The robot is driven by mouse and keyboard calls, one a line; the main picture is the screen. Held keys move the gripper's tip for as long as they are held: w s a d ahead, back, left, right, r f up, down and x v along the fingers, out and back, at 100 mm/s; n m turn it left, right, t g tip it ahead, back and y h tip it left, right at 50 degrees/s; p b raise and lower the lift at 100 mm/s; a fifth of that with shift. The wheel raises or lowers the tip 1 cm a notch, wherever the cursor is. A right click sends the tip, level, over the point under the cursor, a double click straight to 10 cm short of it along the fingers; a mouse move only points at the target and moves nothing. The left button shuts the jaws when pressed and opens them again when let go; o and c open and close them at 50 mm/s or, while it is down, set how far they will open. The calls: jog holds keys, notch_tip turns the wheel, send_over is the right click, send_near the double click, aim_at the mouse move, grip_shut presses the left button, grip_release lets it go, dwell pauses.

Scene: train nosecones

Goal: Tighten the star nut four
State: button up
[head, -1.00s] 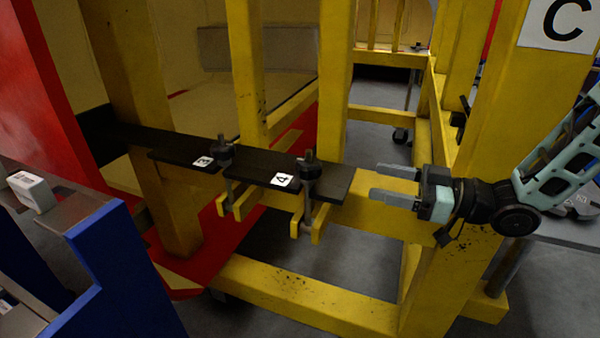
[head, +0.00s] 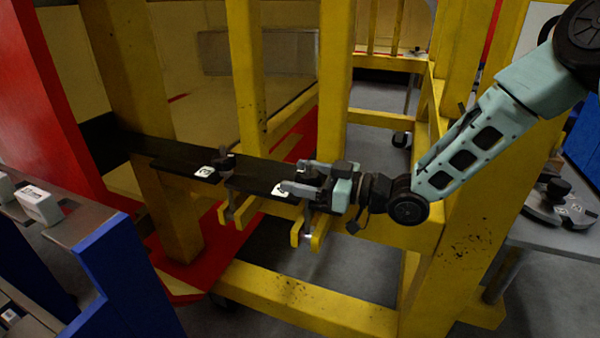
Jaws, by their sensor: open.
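The star nut by label 4 is mostly hidden by my gripper (head: 300,179) in the head view. Its label (head: 280,189) shows just left of the fingers, on the dark plate (head: 250,177). My gripper reaches in from the right, level with the plate, with its open fingers around the place of the nut. I cannot tell whether the fingers touch it. The yellow clamp fork (head: 318,228) of this nut hangs below the plate. A second star nut (head: 223,161) stands farther left by label 3 (head: 205,171).
Yellow posts (head: 335,80) rise behind the plate, and a yellow beam (head: 290,290) runs below. A blue stand (head: 125,275) with a white block (head: 39,205) is at the lower left. A grey table (head: 550,225) is at the right.

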jog(key=shift+w+a, duration=0.1)
jog(key=shift+a, duration=0.25)
jog(key=c, duration=1)
